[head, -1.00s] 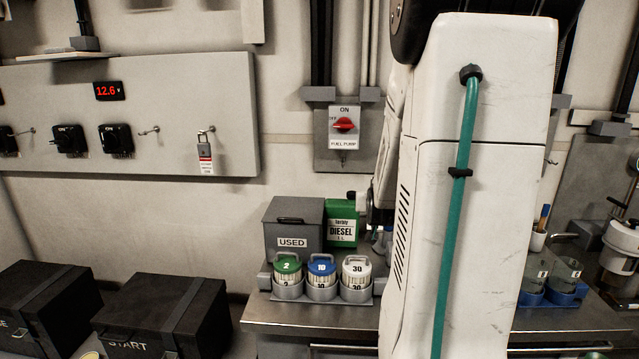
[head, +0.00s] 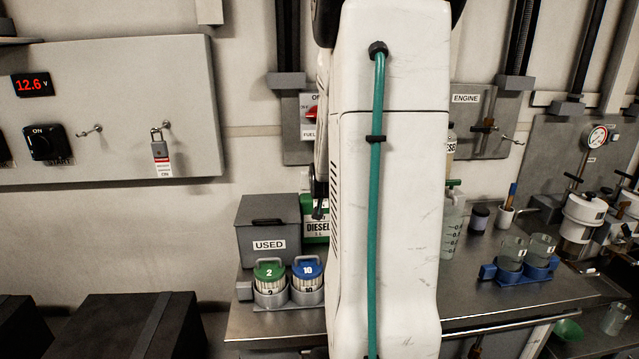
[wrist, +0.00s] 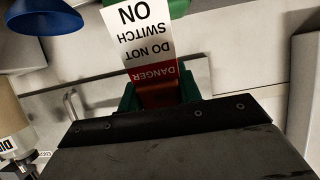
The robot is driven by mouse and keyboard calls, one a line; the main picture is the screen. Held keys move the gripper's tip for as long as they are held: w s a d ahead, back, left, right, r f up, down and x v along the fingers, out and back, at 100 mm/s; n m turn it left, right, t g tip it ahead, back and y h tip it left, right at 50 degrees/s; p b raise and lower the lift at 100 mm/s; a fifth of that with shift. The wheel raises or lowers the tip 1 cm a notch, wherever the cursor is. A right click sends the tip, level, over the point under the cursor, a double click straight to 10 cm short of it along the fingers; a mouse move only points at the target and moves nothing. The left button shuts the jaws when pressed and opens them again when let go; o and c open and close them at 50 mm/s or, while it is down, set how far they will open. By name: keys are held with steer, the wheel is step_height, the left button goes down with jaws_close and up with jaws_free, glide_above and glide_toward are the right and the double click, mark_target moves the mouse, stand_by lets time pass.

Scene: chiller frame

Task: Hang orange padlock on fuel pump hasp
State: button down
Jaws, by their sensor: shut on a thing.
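My gripper (wrist: 160,92) shows in the wrist view with green fingers, shut on the orange padlock (wrist: 160,94). Only a shaded orange-brown part of the padlock shows between the fingers; its shackle cannot be made out. A red and white tag (wrist: 143,40) reading DANGER DO NOT SWITCH ON extends from it. In the head view the fuel pump switch plate (head: 307,131), with a red knob, is mostly covered by my white arm. Its hasp is not visible now.
A grey padlock (head: 160,149) with a tag hangs on the left wall panel (head: 110,80). The bench (head: 480,270) holds a grey USED box (head: 268,228), a green diesel can (head: 316,220), numbered canisters (head: 270,284) and a blue glass holder (head: 520,278). Black boxes (head: 140,325) stand lower left.

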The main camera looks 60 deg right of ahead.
steer(key=shift+w+d+f, duration=0.15)
steer(key=shift+w+d, duration=0.7)
steer(key=shift+d, duration=0.25)
steer(key=shift+w+d+f, duration=0.15)
steer(key=shift+w+d, duration=0.7)
steer(key=shift+d, duration=0.25)
steer(key=shift+w+d+f, duration=0.3)
steer(key=shift+d+f, duration=0.1)
steer(key=c, duration=0.9)
jaws_free()
steer(key=shift+f, duration=0.1)
steer(key=v, duration=0.7)
steer(key=shift+s+a+r, duration=0.15)
steer(key=shift+a+r, duration=0.1)
steer(key=shift+a, duration=0.05)
